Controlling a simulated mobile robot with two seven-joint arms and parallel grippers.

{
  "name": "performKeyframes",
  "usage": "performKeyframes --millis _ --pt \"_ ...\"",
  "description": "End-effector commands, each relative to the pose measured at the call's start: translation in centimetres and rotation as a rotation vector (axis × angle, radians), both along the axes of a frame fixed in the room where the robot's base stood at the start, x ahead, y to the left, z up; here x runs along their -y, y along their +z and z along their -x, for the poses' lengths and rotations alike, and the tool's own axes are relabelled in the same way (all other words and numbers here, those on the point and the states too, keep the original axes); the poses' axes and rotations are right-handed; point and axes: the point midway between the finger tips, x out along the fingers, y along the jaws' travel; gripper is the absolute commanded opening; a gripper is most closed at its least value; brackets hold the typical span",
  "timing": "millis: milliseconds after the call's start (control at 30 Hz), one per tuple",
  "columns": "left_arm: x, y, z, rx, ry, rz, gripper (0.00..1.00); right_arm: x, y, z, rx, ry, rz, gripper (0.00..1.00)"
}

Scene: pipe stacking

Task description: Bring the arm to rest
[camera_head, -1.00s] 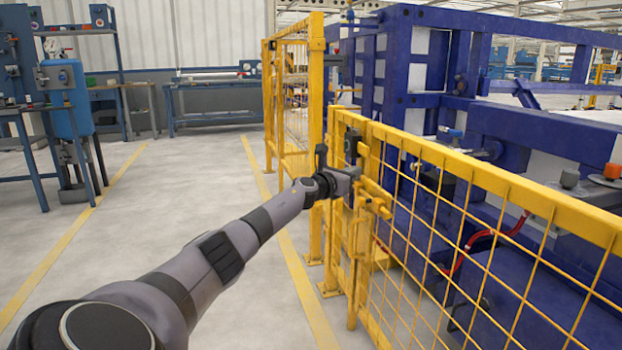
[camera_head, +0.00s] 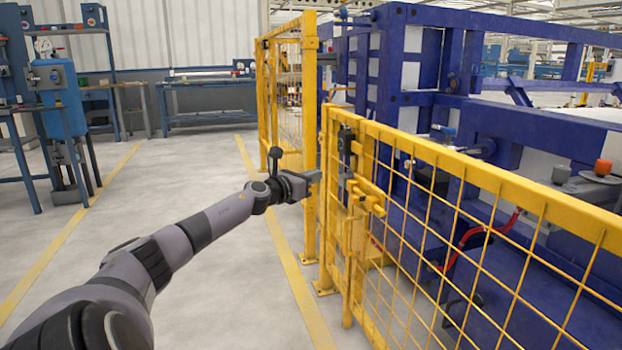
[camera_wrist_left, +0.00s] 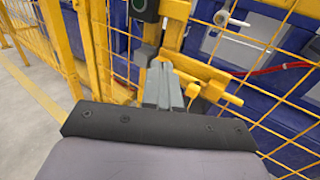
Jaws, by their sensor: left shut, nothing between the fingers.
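My left arm reaches from the lower left of the head view towards the yellow fence. My left gripper (camera_head: 312,177) is at its end, shut and empty, in front of the narrow gap beside the yellow gate post. In the left wrist view the gripper (camera_wrist_left: 160,75) shows as two grey fingers close together, with the yellow latch (camera_wrist_left: 205,78) just beyond and to the right. In the head view the latch (camera_head: 367,193) is to the right of the fingertips, and the gripper looks apart from it. My right gripper is not in view.
The yellow mesh fence (camera_head: 470,200) runs along the right, with a blue machine frame (camera_head: 400,60) behind it. A blue tank on a stand (camera_head: 57,100) is at the left, and a blue workbench (camera_head: 205,85) stands at the back. The grey floor (camera_head: 150,200) between is clear.

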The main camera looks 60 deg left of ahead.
Motion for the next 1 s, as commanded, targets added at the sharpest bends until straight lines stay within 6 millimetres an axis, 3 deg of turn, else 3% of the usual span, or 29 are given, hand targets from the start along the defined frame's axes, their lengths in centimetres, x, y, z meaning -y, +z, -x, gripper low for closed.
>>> performKeyframes --millis 433,567,667,767,867,1000 --pt "0.1 -0.2 0.3 0.0 -0.004 0.006 0.0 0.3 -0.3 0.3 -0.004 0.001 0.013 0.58" --pt "2.7 -2.5 -0.5 0.009 -0.037 0.107 0.0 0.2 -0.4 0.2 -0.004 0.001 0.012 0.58" --pt "7.2 -6.4 -1.2 0.021 -0.081 0.297 0.0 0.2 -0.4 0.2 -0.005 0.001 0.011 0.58" --pt "13.3 -11.1 -1.4 0.028 -0.121 0.569 0.0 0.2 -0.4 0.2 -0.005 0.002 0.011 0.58" --pt "19.7 -15.4 -0.6 0.022 -0.138 0.872 0.0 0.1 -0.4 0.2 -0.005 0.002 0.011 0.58" --pt "28.9 -20.4 2.1 -0.014 -0.11 1.333 0.0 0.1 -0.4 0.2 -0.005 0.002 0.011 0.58"
